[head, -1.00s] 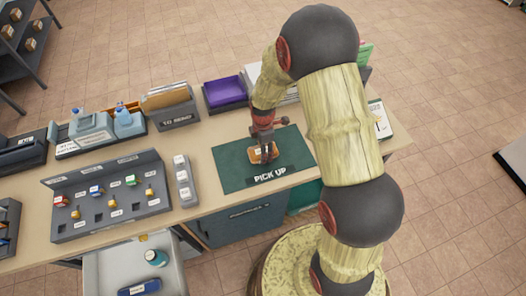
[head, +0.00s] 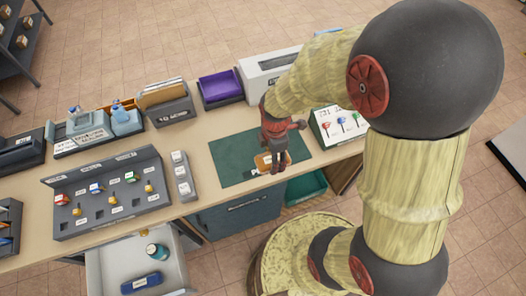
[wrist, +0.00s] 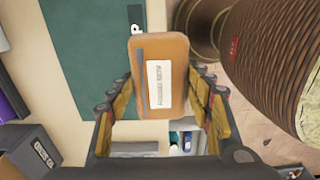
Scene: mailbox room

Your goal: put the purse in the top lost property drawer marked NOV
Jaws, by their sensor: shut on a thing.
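The purse (head: 265,162) is a small orange-brown case with a white label. My gripper (head: 277,167) is shut on it, above the front part of the green PICK UP mat (head: 225,155). In the wrist view the purse (wrist: 160,75) sits between the two fingers of my gripper (wrist: 160,110), its label facing the camera. A pale grey drawer (head: 110,270) stands open at the lower left, with a teal jar and a blue case inside. I cannot read a NOV mark on any drawer.
A dark cabinet front (head: 238,215) is below the desk, left of a green bin (head: 306,188). On the desk are a slotted grey rack (head: 105,200), a purple tray (head: 220,88) and a key board (head: 338,123).

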